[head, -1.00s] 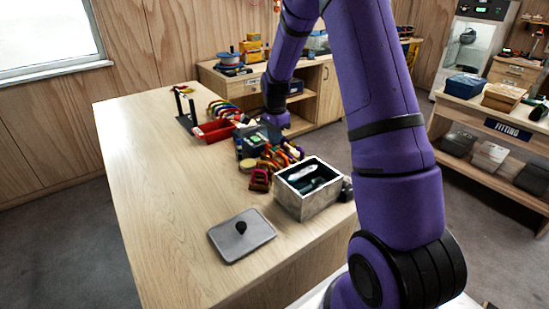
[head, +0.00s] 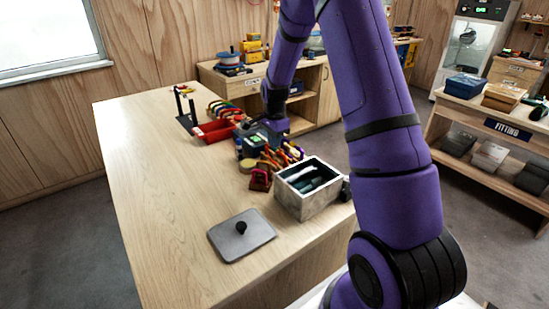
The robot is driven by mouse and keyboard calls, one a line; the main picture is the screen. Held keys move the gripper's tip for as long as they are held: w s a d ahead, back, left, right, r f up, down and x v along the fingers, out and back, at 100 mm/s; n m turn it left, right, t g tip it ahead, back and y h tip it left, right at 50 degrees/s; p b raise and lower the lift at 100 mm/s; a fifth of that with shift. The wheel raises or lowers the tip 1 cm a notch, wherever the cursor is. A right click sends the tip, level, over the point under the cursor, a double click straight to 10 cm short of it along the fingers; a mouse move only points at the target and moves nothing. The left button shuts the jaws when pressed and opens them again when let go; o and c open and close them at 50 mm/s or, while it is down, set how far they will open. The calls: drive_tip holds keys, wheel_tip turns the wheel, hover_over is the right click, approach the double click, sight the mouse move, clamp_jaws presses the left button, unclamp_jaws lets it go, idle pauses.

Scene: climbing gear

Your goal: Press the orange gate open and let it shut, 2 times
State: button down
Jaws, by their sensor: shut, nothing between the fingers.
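A dark stand (head: 186,110) is at the far left end of the wooden table, with a small reddish and yellow piece at its top. That piece is too small to tell whether it is the orange gate. My gripper (head: 262,131) is at the end of the purple arm, low over the right part of the table, among the gear and right of the stand. Its fingers look shut and empty, but they are small and partly lost against the dark things behind. I see no contact with any gate.
A red tray (head: 214,130) with coloured carabiners sits left of my gripper. Coloured gear (head: 277,158), a dark red piece (head: 260,180) and a grey open box (head: 308,194) stand along the table's right edge. A grey lid (head: 241,236) lies in front. The table's left half (head: 150,190) is clear.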

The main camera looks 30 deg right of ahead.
drive_tip(key=shift+f, duration=0.8)
drive_tip(key=shift+r, duration=3.55)
drive_tip(key=shift+f, duration=1.85)
drive_tip(key=shift+f, duration=1.7)
drive_tip(key=shift+r, duration=3.55)
